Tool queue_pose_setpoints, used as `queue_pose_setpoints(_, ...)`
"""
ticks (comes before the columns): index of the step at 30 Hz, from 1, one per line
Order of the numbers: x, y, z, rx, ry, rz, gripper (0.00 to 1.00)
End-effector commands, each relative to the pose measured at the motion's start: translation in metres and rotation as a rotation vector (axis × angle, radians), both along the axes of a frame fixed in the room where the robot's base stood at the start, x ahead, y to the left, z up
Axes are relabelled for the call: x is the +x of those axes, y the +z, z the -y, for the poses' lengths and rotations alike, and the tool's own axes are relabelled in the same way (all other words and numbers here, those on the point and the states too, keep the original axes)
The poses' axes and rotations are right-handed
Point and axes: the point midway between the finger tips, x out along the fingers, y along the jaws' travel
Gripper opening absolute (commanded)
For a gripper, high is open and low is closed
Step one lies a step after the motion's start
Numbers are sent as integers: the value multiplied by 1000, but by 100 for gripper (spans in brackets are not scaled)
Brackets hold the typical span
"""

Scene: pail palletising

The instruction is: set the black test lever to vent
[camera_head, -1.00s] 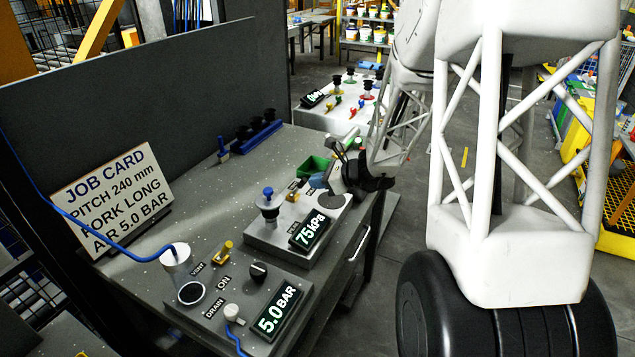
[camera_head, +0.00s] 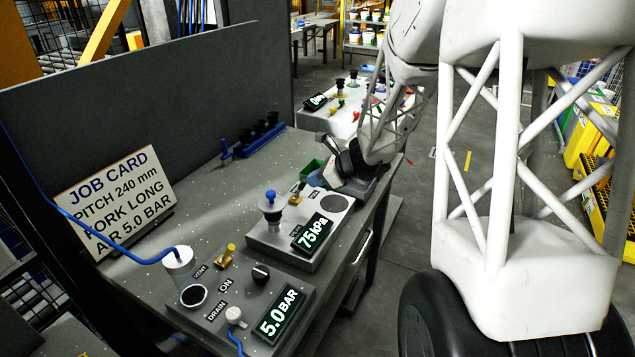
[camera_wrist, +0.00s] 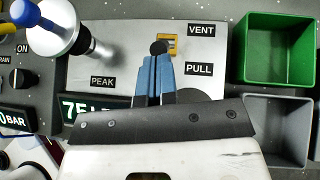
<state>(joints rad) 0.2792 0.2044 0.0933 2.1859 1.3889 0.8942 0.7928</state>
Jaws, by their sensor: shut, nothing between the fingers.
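The test station is a light metal plate (camera_wrist: 100,60) with VENT, PULL and PEAK labels. A lever with a black knob (camera_wrist: 158,47) and yellow base (camera_wrist: 173,42) stands near its far edge, left of the VENT label (camera_wrist: 201,30) and the PULL label (camera_wrist: 198,69). The yellow base also shows in the head view (camera_head: 295,199). My gripper (camera_wrist: 154,58) is shut, with its blue fingertips right at the knob; I cannot tell whether they touch it. In the head view my gripper's wrist (camera_head: 350,175) is low over the station's far end. The station's display (camera_head: 312,233) reads 75 kPa.
A blue-topped suction cup (camera_head: 270,205) stands on the plate, left of my gripper. A green bin (camera_wrist: 275,48) and a grey bin (camera_wrist: 277,128) sit to the right in the wrist view. The air panel with its 5.0 BAR display (camera_head: 278,315) is nearer the camera.

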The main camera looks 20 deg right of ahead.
Motion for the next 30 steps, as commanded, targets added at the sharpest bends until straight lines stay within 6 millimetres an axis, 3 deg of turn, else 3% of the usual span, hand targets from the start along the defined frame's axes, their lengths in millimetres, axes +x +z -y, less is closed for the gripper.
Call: queue_pose_setpoints(30,44,21,-45,-421,4,-418,0)
